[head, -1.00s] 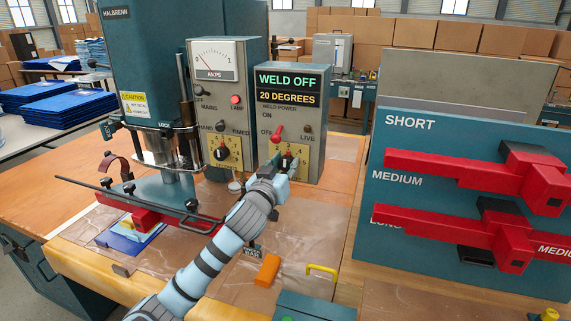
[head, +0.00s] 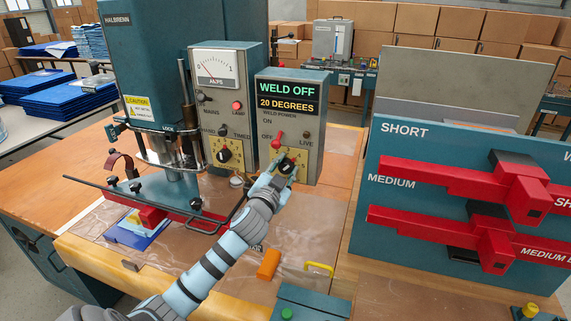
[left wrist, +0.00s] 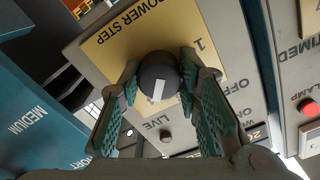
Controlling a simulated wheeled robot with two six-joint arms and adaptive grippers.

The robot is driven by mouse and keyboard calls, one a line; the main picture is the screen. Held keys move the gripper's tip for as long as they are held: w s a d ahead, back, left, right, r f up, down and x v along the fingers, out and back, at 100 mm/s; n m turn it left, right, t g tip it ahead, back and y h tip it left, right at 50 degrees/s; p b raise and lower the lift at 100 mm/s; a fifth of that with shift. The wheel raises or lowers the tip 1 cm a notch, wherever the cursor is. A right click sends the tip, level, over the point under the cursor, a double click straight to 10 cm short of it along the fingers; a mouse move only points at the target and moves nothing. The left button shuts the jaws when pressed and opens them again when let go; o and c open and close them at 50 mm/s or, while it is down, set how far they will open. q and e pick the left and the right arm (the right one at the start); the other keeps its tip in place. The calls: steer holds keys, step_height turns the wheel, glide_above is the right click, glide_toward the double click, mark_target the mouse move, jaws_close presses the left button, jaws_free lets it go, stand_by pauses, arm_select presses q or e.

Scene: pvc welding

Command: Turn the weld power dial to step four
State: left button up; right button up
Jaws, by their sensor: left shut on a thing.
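The weld power dial (left wrist: 159,78) is a round black knob with a white pointer mark on a yellow scale plate (left wrist: 190,22) lettered POWER STEP. In the head view the dial (head: 286,168) is low on the right-hand grey control box (head: 310,140). My left gripper (left wrist: 160,85) is shut on the dial, with one green ribbed finger on each side. In the head view my left gripper (head: 276,177) partly covers the dial and its plate. My right gripper is not in view.
The display (head: 288,99) reads WELD OFF and 20 DEGREES. A red switch lever (head: 278,137) stands above the dial. The meter box (head: 220,125) and press (head: 150,70) are at left, a rack of red tools (head: 470,190) at right. An orange block (head: 268,263) lies on the bench.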

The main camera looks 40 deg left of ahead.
arm_select(q)
steer(key=shift+m, duration=0.3)
steer(key=o, duration=1.1)
steer(key=shift+o, duration=0.2)
steer(key=v, duration=1.2)
steer(key=shift+w, duration=0.1)
